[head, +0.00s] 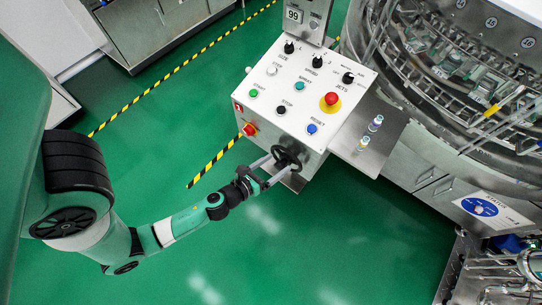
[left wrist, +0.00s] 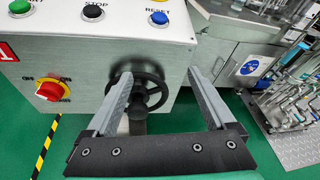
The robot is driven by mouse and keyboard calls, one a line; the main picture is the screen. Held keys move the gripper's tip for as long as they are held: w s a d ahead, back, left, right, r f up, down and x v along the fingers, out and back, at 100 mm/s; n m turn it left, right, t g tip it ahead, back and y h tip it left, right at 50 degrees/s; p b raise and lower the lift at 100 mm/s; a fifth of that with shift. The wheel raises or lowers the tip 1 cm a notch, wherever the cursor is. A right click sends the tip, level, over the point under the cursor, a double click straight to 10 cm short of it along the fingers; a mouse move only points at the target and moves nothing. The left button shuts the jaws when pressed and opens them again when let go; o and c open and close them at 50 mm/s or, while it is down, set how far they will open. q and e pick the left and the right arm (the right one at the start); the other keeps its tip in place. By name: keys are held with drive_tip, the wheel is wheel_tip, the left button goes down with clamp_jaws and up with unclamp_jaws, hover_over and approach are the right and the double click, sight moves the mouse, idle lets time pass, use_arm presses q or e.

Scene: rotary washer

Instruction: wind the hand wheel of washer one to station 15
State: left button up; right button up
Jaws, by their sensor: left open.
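The black hand wheel (head: 288,156) sticks out of the front face of the white control box (head: 310,95), which bears a red "1" sign. It also shows in the left wrist view (left wrist: 150,92), spoked and with a knob on its rim. My left gripper (head: 278,164) is open at the wheel. In the left wrist view its two fingers (left wrist: 160,80) lie on either side of the wheel, the left one overlapping its left edge. I cannot tell whether they touch it. The washer (head: 450,75) stands at the right with glassware in its racks. My right gripper is not in view.
A red-yellow rotary switch (head: 249,129) sits left of the wheel. A red emergency button (head: 330,99) is on the panel top. A steel shelf (head: 375,155) with two small vials is at the right. A display (head: 293,14) reads 99. Green floor is clear in front.

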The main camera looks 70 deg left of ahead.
use_arm(q)
drive_tip(key=g+b, duration=0.2)
drive_tip(key=b, duration=0.3)
approach(278, 169)
drive_tip(key=shift+n, duration=0.4)
drive_tip(key=x, duration=1.1)
drive_tip(key=shift+a, duration=0.1)
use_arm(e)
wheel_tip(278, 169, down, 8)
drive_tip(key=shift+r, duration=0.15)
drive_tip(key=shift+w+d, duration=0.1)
use_arm(q)
clamp_jaws()
